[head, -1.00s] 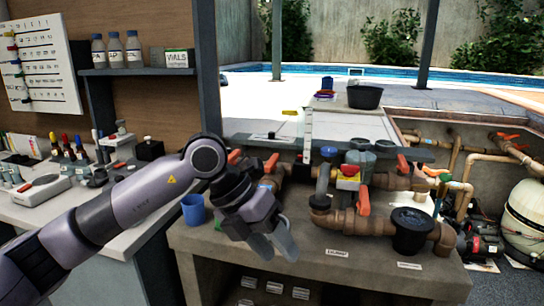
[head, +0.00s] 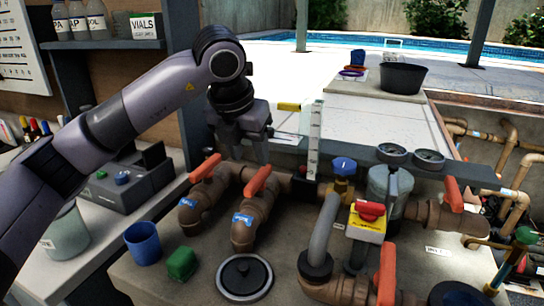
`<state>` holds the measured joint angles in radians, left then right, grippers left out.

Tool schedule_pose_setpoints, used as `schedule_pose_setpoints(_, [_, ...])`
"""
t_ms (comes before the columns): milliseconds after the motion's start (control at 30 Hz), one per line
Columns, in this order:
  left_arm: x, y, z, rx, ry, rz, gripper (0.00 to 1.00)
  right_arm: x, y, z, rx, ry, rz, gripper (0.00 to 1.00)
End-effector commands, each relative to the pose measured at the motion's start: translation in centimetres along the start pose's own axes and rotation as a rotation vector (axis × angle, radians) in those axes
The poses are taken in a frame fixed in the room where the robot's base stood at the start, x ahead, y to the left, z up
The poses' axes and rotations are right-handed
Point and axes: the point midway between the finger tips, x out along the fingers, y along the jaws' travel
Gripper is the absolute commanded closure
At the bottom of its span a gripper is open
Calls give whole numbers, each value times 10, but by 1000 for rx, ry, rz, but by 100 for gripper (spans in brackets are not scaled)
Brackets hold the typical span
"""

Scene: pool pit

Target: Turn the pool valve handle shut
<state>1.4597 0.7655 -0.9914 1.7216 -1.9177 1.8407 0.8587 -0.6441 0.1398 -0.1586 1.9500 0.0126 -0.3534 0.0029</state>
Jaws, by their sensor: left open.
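Several orange valve handles sit on brown pipes. One handle (head: 205,167) is on the left pipe, and a second handle (head: 258,180) is on the pipe beside it. Others are a right handle (head: 453,194) and a front handle (head: 386,276). Blue tags mark the two left pipes, but I cannot read them, so I cannot tell which handle is the pool valve. My left gripper (head: 244,153) is open and empty, pointing down just behind and above the two left handles. Its fingertips are partly hard to make out against the pipes. My right gripper is out of view.
A blue cup (head: 143,244), a green block (head: 182,263) and a round black lid (head: 244,278) are on the front left of the bench. A yellow box with a red knob (head: 367,220) and a grey pipe (head: 322,232) stand right of the handles. A black tub (head: 402,77) is behind.

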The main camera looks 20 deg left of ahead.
Motion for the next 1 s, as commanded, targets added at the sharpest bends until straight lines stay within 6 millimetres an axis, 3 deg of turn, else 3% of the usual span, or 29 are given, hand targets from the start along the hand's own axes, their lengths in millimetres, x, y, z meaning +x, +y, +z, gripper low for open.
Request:
schedule_pose_setpoints(167, [6, 0, 0, 0, 2, -1, 53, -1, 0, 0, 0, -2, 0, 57])
schedule_pose_setpoints(600, [65, 0, 0, 0, 3, -1, 53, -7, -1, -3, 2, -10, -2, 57])
schedule_pose_setpoints(967, [72, -1, 0, 1, 0, -2, 53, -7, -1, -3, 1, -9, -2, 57])
schedule_pose_setpoints(1000, [72, -1, 0, 1, 0, -2, 66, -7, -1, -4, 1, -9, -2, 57])
